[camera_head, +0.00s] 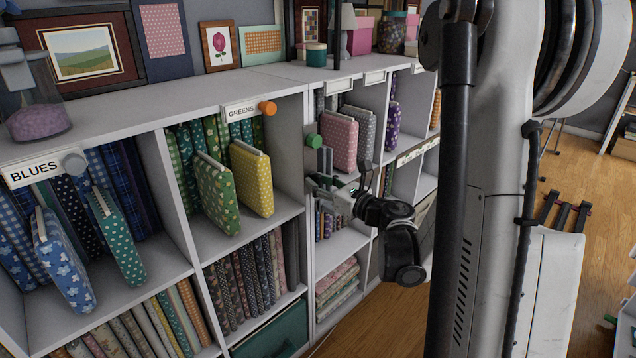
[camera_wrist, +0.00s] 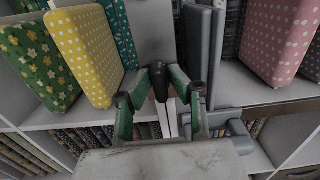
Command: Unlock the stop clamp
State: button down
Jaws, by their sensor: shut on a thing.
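My gripper (camera_head: 345,190) is at the front edge of the cubbies, by the upright between the GREENS bay and the bay to its right. In the wrist view my gripper's green, black-jointed fingers (camera_wrist: 168,82) are closed in around a small dark piece (camera_wrist: 157,88), which appears to be the stop clamp's lever. Grey parts that look like the clamp's body (camera_head: 324,162) show just beyond the fingers in the head view. The fingers hide much of the clamp, and I cannot tell whether it is locked.
Green (camera_wrist: 38,65) and yellow (camera_wrist: 85,50) fabric bolts stand left of my gripper, and a pink dotted one (camera_wrist: 280,35) stands right. Dark grey upright plates (camera_wrist: 203,50) rise close by. An orange knob (camera_head: 267,108) and green knob (camera_head: 314,140) stick out from the shelf front.

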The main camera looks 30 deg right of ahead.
jog(key=c, duration=1.7)
grip_release()
jog(key=v, duration=1.2)
